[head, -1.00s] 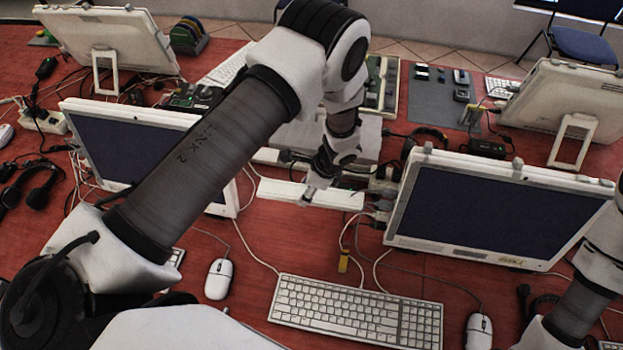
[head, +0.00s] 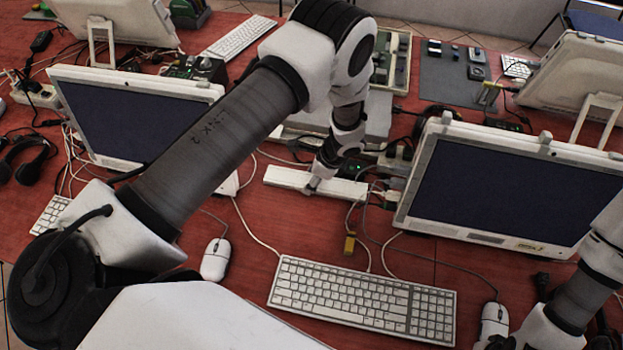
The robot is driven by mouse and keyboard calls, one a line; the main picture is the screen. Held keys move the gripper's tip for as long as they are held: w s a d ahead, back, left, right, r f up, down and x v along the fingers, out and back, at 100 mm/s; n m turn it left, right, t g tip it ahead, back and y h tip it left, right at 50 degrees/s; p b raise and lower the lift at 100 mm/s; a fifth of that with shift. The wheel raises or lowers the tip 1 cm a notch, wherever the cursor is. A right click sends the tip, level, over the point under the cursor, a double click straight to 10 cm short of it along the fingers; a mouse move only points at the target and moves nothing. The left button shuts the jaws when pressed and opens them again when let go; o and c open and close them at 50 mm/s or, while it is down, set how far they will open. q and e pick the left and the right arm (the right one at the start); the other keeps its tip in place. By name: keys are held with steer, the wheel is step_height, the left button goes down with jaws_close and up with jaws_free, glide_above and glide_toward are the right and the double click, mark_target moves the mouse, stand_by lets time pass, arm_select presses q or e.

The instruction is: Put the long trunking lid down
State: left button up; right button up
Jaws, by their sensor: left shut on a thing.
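The long trunking lid (head: 285,178) is a white bar in the middle of the table, between the two front monitors. My left gripper (head: 312,188) comes down from above and is shut on the lid near its middle. The lid lies roughly level, left to right. I cannot tell whether it touches the table or hangs just above it.
A white keyboard (head: 360,300) lies in front, with a mouse (head: 216,259) at its left and another mouse (head: 493,325) at its right. Monitors stand left (head: 130,125) and right (head: 500,190). Cables and plugs crowd the lid's right end.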

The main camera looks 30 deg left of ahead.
mark_target(328, 185)
arm_select(q)
steer(key=shift+f, duration=0.3)
arm_select(e)
steer(key=shift+f, duration=0.3)
arm_select(q)
steer(key=o, duration=1.3)
steer(key=shift+w, duration=0.1)
arm_select(e)
steer(key=shift+w, duration=0.1)
steer(key=shift+r, duration=0.1)
arm_select(q)
steer(key=shift+r, duration=0.2)
arm_select(e)
steer(key=shift+r, duration=0.1)
arm_select(q)
steer(key=s+p+v, duration=0.1)
steer(key=p+v, duration=0.8)
steer(key=v, duration=0.3)
steer(key=shift+w, duration=0.35)
arm_select(e)
step_height(328, 185, up, 9)
